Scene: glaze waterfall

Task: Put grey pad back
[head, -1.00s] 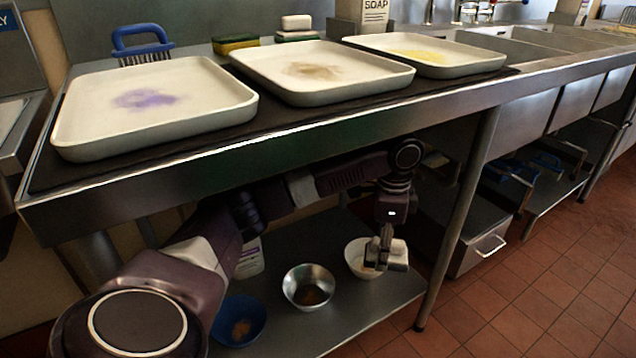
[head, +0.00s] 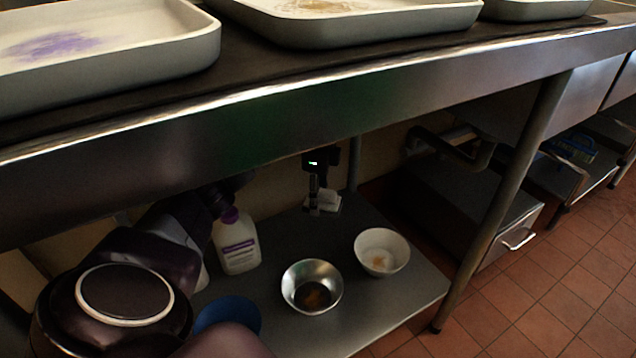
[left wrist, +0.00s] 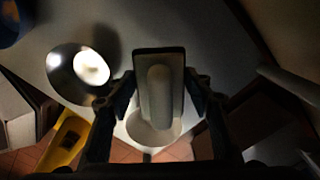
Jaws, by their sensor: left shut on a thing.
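My left gripper (head: 316,190) is shut on the grey pad (head: 326,203), a pale block, under the counter. It hangs above the back of the lower shelf (head: 385,310), behind the metal bowl and left of the white bowl in the head view. In the left wrist view the grey pad (left wrist: 160,95) sits between the two fingers, with a dark edge around a pale rounded ridge. The pad looks clear of the shelf. My right gripper is in neither view.
On the shelf are a white bowl (head: 382,262), a metal bowl (head: 300,293), a blue bowl (head: 228,312) and a white bottle (head: 238,250). Trays, one with a purple stain (head: 130,72), stand on the counter above. A table leg (head: 505,180) rises at the right.

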